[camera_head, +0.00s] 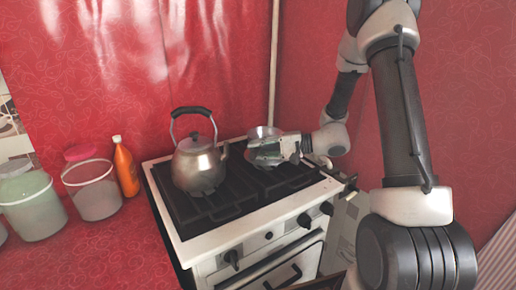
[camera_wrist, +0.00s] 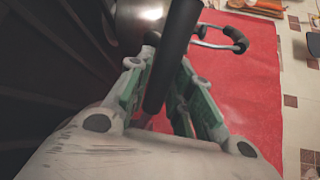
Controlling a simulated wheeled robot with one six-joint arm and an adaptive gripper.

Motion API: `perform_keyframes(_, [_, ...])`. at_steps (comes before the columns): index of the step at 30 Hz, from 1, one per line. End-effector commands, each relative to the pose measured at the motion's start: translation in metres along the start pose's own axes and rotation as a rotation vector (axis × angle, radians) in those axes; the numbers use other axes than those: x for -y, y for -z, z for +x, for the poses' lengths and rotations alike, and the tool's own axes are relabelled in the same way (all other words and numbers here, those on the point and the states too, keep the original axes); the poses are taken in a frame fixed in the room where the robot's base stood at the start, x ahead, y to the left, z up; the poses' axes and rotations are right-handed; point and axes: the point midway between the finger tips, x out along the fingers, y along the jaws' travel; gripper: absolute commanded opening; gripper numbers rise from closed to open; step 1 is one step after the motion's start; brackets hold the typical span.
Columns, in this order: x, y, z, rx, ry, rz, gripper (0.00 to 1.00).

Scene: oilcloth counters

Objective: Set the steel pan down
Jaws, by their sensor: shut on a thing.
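The steel pan (camera_head: 262,132) shows in the head view as a small shiny rim behind my gripper (camera_head: 272,150), over the right rear of the stove. Much of it is hidden by the gripper. My gripper also shows in the wrist view (camera_wrist: 163,70), its green-padded fingers shut around a dark handle (camera_wrist: 178,38). I cannot tell whether the pan touches the stove grate. The stove (camera_head: 278,242) is white with black grates on top.
A steel kettle (camera_head: 197,165) with a black handle stands on the left burner, close to the pan. An orange bottle (camera_head: 126,172), a clear pink-lidded bucket (camera_head: 95,192) and a green bucket (camera_head: 36,208) stand on the red counter to the left.

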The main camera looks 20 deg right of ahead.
Motion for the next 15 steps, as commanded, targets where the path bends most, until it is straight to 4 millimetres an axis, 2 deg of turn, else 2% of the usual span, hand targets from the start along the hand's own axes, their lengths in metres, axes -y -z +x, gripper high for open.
perform_keyframes(1, [-0.0001,0.0005,0.0002,0.0,0.002,-0.003,0.0])
perform_keyframes(2, [-0.0014,0.0003,0.0003,0.0,0.0,0.001,0.25])
perform_keyframes(5, [-0.0012,0.0002,0.0002,0.0,0.0,0.0,0.43])
perform_keyframes(15, [0.001,-0.0002,-0.0002,0.0,0.0,-0.001,0.43])
